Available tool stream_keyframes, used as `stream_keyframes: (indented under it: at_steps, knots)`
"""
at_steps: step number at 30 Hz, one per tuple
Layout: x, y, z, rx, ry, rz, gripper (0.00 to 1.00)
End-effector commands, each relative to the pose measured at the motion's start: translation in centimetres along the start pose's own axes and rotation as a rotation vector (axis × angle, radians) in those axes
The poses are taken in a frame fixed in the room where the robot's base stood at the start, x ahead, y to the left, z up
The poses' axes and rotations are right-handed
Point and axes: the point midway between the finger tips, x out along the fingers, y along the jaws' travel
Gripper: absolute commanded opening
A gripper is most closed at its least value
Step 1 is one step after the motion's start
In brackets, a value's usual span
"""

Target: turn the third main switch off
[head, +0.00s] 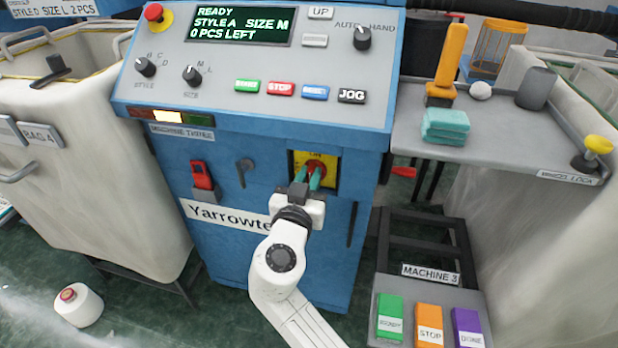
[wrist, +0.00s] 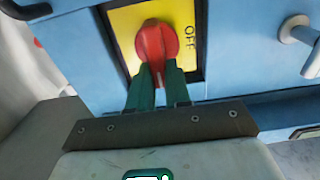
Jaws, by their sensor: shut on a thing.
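The main switch is a red rotary knob (wrist: 156,42) on a yellow plate (wrist: 127,22) set in the blue machine front (head: 225,262). In the wrist view the word OFF is printed on the plate to the right of the knob. My gripper (wrist: 157,82) has its two green fingers shut on the knob, one on each side of its lower part. In the head view my gripper (head: 307,180) reaches the yellow plate from below and covers much of it. A MACHINE 3 label (head: 431,274) is on the low stand at the right.
A control panel (head: 250,90) with a lit READY screen overhangs the switch. Bag 4 (head: 90,190) stands at left; a grey shelf (head: 440,140) holding small items is at right.

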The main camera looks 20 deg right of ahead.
Motion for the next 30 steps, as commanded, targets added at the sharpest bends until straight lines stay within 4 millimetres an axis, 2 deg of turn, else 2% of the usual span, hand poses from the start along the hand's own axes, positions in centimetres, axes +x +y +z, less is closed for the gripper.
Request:
stream_keyframes:
  at_steps: [14,20,30]
  knots:
    - [-0.02,-0.13,0.05,-0.05,0.0,-0.001,0.0]
    - [-0.03,-0.38,0.1,-0.169,0.0,-0.001,0.0]
    - [0.0,-0.96,0.21,-0.48,-0.001,-0.001,0.0]
